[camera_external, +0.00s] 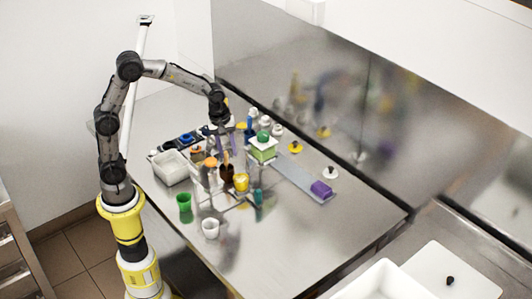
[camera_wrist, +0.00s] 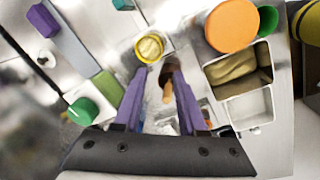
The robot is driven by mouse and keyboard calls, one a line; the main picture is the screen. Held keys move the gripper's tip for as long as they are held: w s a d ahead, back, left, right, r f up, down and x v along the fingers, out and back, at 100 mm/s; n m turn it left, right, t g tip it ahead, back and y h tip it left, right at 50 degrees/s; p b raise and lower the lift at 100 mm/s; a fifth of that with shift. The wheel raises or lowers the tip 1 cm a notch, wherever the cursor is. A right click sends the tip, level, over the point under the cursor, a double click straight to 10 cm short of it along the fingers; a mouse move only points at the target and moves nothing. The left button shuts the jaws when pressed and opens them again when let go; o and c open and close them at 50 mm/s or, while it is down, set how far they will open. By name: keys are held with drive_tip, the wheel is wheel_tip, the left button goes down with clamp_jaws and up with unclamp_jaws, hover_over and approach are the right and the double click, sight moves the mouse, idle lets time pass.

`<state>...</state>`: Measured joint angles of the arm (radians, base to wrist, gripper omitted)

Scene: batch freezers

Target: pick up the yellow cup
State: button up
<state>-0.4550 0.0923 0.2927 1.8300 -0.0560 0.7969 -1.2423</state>
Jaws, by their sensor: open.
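The yellow cup (camera_external: 241,183) stands upright on the steel table, among other small items near the middle. In the wrist view the yellow cup (camera_wrist: 149,48) shows from above, just beyond the left fingertip, with a pale yellow inside. My gripper (camera_external: 224,138) is above the table, behind and higher than the cup in the external view. In the wrist view its purple fingers (camera_wrist: 160,76) are apart and hold nothing. A brown container (camera_external: 226,174) with an orange stick is close beside the cup and shows between the fingers in the wrist view.
An orange lid (camera_wrist: 232,25) and a white divided tray (camera_wrist: 243,107) lie right in the wrist view. A green cup (camera_external: 184,201) and white cup (camera_external: 211,228) stand in front. A purple block (camera_external: 321,188) lies right. The table's right front is clear; a steel wall backs it.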

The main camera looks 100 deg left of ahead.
sight(242, 183)
drive_tip(key=f, duration=0.4)
drive_tip(key=w+f, duration=0.1)
drive_tip(key=f, duration=0.8)
drive_tip(key=shift+w+a+f, duration=0.2)
drive_tip(key=shift+w+f, duration=0.05)
drive_tip(key=shift+w, duration=0.1)
clamp_jaws()
idle(0.9)
